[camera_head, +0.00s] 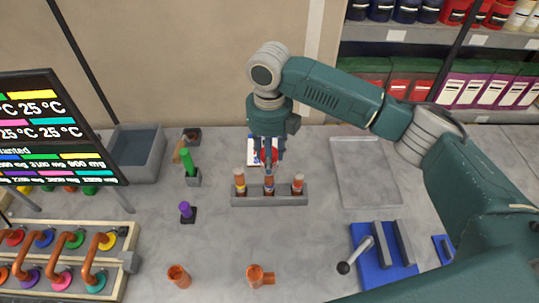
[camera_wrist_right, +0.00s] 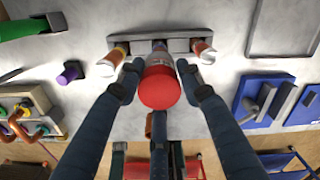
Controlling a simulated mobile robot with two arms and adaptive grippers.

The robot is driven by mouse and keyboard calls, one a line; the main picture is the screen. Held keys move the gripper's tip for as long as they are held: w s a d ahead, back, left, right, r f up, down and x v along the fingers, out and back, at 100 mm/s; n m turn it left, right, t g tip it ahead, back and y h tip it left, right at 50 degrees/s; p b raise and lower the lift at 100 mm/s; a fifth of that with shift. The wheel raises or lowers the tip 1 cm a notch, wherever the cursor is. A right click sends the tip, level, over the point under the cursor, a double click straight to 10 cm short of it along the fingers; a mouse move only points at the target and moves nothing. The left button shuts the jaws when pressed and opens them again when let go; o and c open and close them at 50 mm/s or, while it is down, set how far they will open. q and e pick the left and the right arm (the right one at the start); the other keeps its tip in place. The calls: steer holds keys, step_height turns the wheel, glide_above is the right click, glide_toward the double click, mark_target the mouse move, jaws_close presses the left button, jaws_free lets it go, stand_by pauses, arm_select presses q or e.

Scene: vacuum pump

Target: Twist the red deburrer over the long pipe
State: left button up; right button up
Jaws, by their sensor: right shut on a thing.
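My right gripper (camera_head: 269,166) points down over the middle of a grey holder (camera_head: 270,198). In the right wrist view its two fingers (camera_wrist_right: 160,77) are shut on a red round-ended cylinder (camera_wrist_right: 161,92) with a printed, greyish body. This is the only red tool-like thing that fits the red deburrer, but its details are too small to be sure. Its far end is at the holder's middle slot; I cannot tell whether it still touches the slot. I cannot pick out the long pipe with certainty. My left gripper is out of view.
Bottle-like things stand in the holder at left (camera_head: 240,183) and right (camera_head: 298,184). Copper pieces (camera_head: 179,276) (camera_head: 258,276) stand in front. A green-handled tool (camera_head: 188,163) stands left, a blue tray (camera_head: 381,257) lies right. Bare table lies between the holder and the copper pieces.

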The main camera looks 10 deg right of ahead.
steer(key=shift+n, duration=0.8)
steer(key=shift+r, duration=3.55)
steer(key=shift+f, duration=0.1)
